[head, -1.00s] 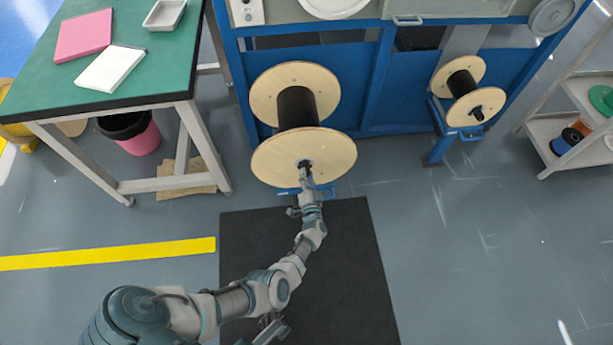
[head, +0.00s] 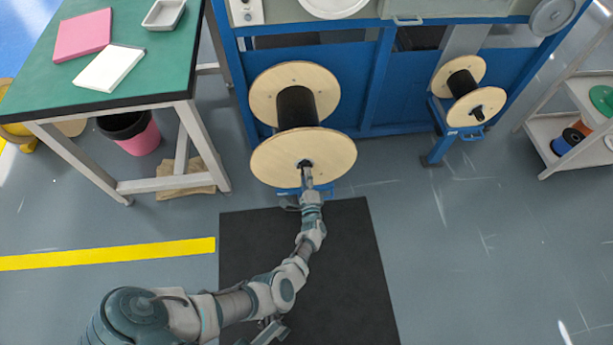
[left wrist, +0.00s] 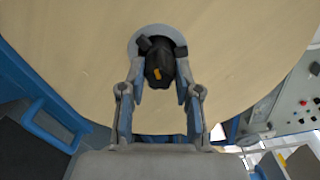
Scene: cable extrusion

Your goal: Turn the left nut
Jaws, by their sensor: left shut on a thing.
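The left nut (left wrist: 158,62) is a black knob with an orange mark at the hub of the large left wooden spool. In the left wrist view it sits between my left gripper's fingers (left wrist: 160,85). In the head view my left gripper (head: 306,178) reaches up to the front hub of that spool (head: 330,160) and is shut on the nut. The gripper hides most of the nut in the head view. The spool carries black cable (head: 297,107). In the head view, a gripper part (head: 270,330) shows at the bottom, too cut off to tell its opening.
A smaller spool (head: 478,108) stands on the blue frame (head: 365,95) at the right. A green table (head: 130,85) is at the left, a shelf (head: 570,160) at the far right. A black mat (head: 340,270) lies on the floor.

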